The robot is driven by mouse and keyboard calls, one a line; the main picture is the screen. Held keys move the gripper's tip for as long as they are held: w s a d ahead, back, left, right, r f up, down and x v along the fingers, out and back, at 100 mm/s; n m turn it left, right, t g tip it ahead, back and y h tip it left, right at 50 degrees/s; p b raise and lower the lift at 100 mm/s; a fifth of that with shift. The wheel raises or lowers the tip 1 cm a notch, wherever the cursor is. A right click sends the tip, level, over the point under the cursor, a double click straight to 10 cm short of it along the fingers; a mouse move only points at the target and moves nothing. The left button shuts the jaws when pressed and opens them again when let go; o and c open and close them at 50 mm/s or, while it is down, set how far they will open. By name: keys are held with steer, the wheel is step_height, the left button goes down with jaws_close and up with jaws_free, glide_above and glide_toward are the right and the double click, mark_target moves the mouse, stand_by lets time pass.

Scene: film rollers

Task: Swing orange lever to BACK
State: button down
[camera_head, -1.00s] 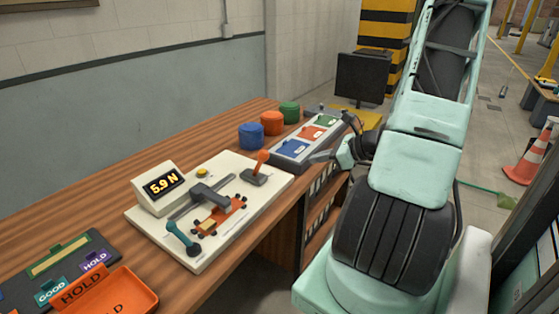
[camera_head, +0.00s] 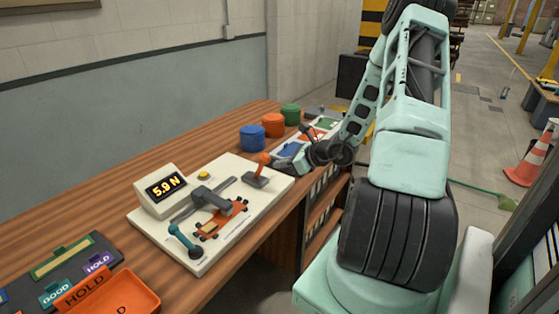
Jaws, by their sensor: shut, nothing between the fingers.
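The orange lever (camera_head: 263,159) has a round orange knob on a short stem. It rises from a dark base plate (camera_head: 257,180) at the far right part of a cream test board (camera_head: 235,248), and leans slightly up and right in the picture. My gripper (camera_head: 291,161) is just right of the knob, over the blue part of the sorting tray. It looks small and dark here, its fingers shut with nothing held, and it appears apart from the lever. Any BACK marking by the lever is too small to read.
The board also bears a display (camera_head: 164,187) reading 5.9 N, a grey clamp (camera_head: 219,199), an orange truck-like part (camera_head: 209,230) and a teal handle (camera_head: 184,240). Blue (camera_head: 253,138), orange (camera_head: 273,125) and green (camera_head: 290,114) rollers stand behind. An orange HOLD tray (camera_head: 140,290) is front left.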

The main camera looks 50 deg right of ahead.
steer(key=shift+w+a+r, duration=0.1)
steer(key=shift+w+a, duration=0.05)
steer(key=shift+w, duration=0.3)
steer(key=shift+r, duration=0.1)
